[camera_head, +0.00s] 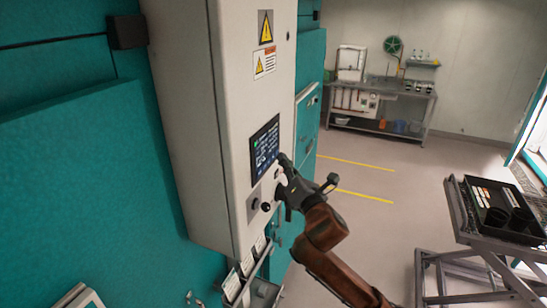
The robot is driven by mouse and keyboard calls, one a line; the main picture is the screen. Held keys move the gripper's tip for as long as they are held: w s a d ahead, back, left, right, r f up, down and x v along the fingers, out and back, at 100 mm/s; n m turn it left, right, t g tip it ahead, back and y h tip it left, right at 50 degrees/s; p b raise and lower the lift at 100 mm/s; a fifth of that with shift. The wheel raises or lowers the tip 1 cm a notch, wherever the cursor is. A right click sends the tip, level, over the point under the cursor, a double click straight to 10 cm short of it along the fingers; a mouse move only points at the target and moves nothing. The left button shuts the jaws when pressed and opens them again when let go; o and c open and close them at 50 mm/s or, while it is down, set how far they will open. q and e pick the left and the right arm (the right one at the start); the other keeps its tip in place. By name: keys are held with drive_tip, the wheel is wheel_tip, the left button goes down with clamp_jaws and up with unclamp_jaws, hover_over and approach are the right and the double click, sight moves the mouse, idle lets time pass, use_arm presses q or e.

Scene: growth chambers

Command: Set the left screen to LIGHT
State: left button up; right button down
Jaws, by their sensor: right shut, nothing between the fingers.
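A small dark screen (264,147) is set in the front of a tall pale grey control cabinet (228,130). It shows lines of light text and a small green mark, too small to read. My right gripper (283,158) is shut and empty. Its fingertips are at the lower right edge of the screen; I cannot tell whether they touch it. The brown arm reaches in from the lower right. My left gripper is not in view.
Knobs (265,206) sit below the screen, close to my right gripper. Teal chamber walls (80,160) flank the cabinet. A metal cart (463,215) with a black tray (480,222) stands at right. A workbench (405,97) is at the back. Floor between is clear.

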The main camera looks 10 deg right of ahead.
drive_tip(key=shift+w+a, duration=0.15)
drive_tip(key=shift+a, duration=0.15)
drive_tip(key=shift+w+a, duration=0.2)
drive_tip(key=shift+a, duration=0.05)
idle(0.6)
drive_tip(key=shift+d+p, duration=0.1)
drive_tip(key=shift+p, duration=0.2)
drive_tip(key=shift+s+d, duration=0.45)
drive_tip(key=shift+d, duration=0.1)
drive_tip(key=shift+p, duration=0.3)
drive_tip(key=shift+s+d+p, duration=0.35)
drive_tip(key=shift+s+d, duration=0.35)
drive_tip(key=shift+d, duration=0.35)
drive_tip(key=shift+s+d+p, duration=0.3)
drive_tip(key=shift+s+d, duration=0.4)
drive_tip(key=shift+d, duration=0.3)
